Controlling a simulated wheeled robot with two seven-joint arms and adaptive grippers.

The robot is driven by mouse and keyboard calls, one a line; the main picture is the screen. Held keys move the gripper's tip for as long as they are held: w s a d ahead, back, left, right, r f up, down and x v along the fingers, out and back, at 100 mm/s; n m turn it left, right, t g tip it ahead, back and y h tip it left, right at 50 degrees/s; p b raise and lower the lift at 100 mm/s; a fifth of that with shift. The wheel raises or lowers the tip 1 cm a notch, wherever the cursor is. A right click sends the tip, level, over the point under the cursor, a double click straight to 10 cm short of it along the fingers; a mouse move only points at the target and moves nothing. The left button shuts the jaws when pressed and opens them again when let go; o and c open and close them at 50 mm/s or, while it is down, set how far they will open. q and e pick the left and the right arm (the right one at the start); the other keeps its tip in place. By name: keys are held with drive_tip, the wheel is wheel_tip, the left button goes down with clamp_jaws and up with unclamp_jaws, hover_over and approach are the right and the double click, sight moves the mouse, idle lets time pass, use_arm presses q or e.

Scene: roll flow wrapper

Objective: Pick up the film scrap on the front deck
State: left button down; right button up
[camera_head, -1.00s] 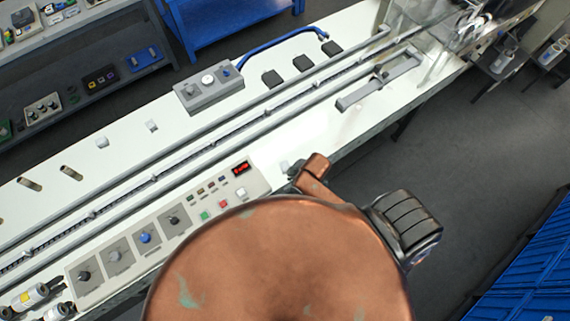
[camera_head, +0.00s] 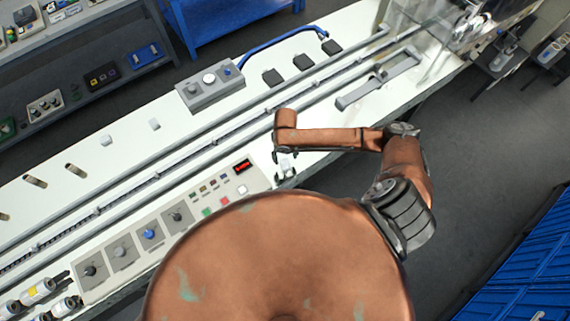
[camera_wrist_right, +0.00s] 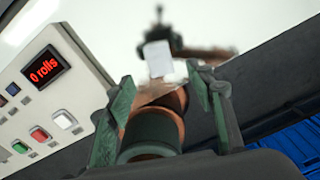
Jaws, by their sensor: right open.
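A small pale scrap (camera_wrist_right: 158,58), which looks like the film scrap, lies on the white front deck in the right wrist view, ahead of the fingertips. In the head view my right gripper (camera_head: 286,169) is over the front deck, just right of the control panel, and the scrap cannot be made out clearly there. In the right wrist view the two green-grey fingers of my right gripper (camera_wrist_right: 160,92) stand apart with nothing held between them. The scrap appears between their lines, beyond the tips. My left gripper is not in view.
A control panel (camera_head: 126,244) with knobs, buttons and a red display is close left of the right gripper. Conveyor rails (camera_head: 180,146) run diagonally behind it. A grey bracket (camera_head: 378,80) stands farther right. Small white pieces (camera_head: 154,124) lie on the rear deck.

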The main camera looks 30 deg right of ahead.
sight(286, 164)
drive_tip(key=shift+s+f+p, duration=0.1)
drive_tip(key=shift+f+p, duration=0.5)
drive_tip(key=shift+f, duration=2.55)
drive_tip(key=c, duration=0.8)
